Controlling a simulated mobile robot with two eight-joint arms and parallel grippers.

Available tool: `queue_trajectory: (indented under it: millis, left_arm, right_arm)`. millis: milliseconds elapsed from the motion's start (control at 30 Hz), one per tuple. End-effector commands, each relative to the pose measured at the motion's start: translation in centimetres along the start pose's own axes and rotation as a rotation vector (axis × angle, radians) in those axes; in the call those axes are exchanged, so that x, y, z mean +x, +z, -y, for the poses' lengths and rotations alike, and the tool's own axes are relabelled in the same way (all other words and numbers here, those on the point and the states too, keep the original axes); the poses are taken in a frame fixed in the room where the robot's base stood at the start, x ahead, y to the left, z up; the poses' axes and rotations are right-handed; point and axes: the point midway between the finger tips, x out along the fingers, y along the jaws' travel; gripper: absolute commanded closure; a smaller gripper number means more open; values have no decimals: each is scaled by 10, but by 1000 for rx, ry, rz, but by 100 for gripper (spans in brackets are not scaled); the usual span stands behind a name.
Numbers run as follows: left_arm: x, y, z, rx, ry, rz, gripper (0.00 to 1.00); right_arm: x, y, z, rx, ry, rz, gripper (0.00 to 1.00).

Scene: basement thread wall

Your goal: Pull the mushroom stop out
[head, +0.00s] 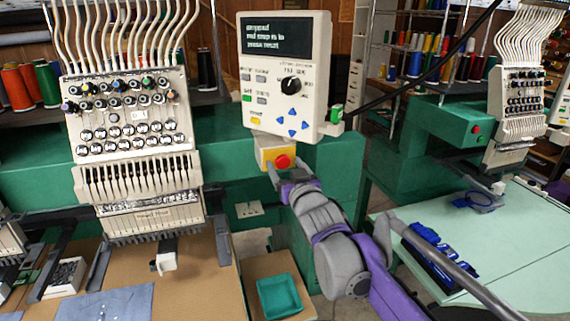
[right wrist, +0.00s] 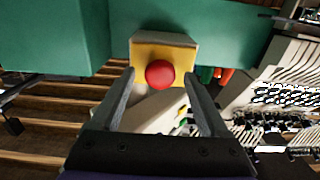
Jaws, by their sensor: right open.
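The red mushroom stop (head: 283,161) sits on a yellow box (head: 266,150) below the control panel, on the front of the green machine. In the right wrist view the red stop (right wrist: 160,74) is in the middle, in front of the yellow box face (right wrist: 178,50). My right gripper (head: 282,176) is at the stop, just below it in the head view. In the right wrist view its two fingers (right wrist: 160,88) stand apart on either side of the stop, with a gap showing at each side. I cannot tell how far the fingertips reach past it. My left gripper is not in view.
The control panel (head: 286,75) with a lit screen hangs directly above the box. The embroidery head (head: 130,130) stands to the left. A brown table (head: 200,285) and a small green tray (head: 279,297) are below. A second machine with a pale green table (head: 500,240) stands at right.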

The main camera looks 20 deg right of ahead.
Motion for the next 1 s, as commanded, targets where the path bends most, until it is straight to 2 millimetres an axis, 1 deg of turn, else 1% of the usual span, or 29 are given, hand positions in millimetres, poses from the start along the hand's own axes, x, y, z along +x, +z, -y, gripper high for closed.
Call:
queue_trajectory:
  millis: [133,367,400,467,500,667,800,833,1000]
  left_arm:
    - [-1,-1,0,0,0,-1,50]
    - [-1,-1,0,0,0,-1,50]
    - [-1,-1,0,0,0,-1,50]
    - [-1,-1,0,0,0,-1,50]
    - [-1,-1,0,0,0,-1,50]
    - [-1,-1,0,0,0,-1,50]
    - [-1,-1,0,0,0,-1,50]
    - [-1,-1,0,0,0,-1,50]
    - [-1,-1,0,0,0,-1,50]
  right_arm:
    - [6,0,0,0,0,0,22]
    - [7,1,0,0,0,0,22]
    - [7,1,0,0,0,0,25]
    - [7,1,0,0,0,0,36]
    - [6,1,0,0,0,0,43]
    - [6,1,0,0,0,0,72]
    - [6,0,0,0,0,0,97]
    - [6,0,0,0,0,0,100]
    - [6,0,0,0,0,0,100]
